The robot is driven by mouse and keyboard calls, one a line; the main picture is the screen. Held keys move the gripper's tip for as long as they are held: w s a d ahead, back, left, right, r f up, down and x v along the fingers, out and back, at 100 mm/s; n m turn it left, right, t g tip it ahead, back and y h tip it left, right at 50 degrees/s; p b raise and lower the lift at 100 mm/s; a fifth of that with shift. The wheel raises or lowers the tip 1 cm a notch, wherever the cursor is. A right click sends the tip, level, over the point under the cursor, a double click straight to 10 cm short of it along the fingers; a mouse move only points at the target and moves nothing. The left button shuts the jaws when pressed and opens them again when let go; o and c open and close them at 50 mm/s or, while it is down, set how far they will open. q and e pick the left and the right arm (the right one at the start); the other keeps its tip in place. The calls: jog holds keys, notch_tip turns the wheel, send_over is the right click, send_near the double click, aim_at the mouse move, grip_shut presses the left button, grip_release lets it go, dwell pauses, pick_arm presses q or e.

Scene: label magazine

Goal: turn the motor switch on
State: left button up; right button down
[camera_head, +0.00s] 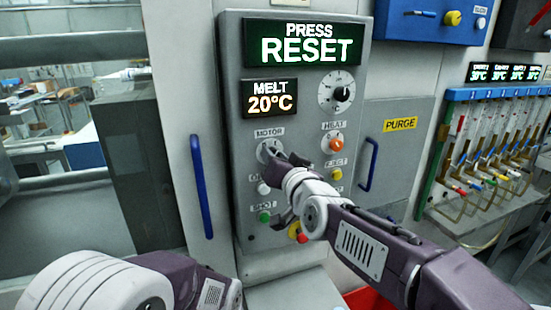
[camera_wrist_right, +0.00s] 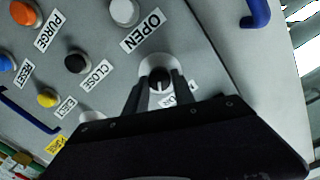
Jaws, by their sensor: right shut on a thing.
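The motor switch (camera_head: 265,147) is a knob on a pale round plate, under the MOTOR label (camera_head: 269,133) on the grey control panel (camera_head: 235,60). In the right wrist view the switch (camera_wrist_right: 160,77) shows as a black knob with a light pointer line. My right gripper (camera_head: 273,157) is at the switch; in the wrist view its two fingers (camera_wrist_right: 160,88) are on either side of the knob, closed on it. The gripper covers part of the switch and its label there. My left arm shows at the lower left, but its gripper is out of view.
The panel display (camera_head: 305,43) reads PRESS RESET and the melt display (camera_head: 268,98) reads 20°C. Blue handles (camera_head: 201,187) flank the panel.

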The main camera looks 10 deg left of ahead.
jog(key=c, duration=1.1)
grip_release()
jog(key=shift+o, duration=0.2)
jog(key=shift+s, duration=0.1)
jog(key=v, duration=0.9)
jog(key=shift+b, duration=0.45)
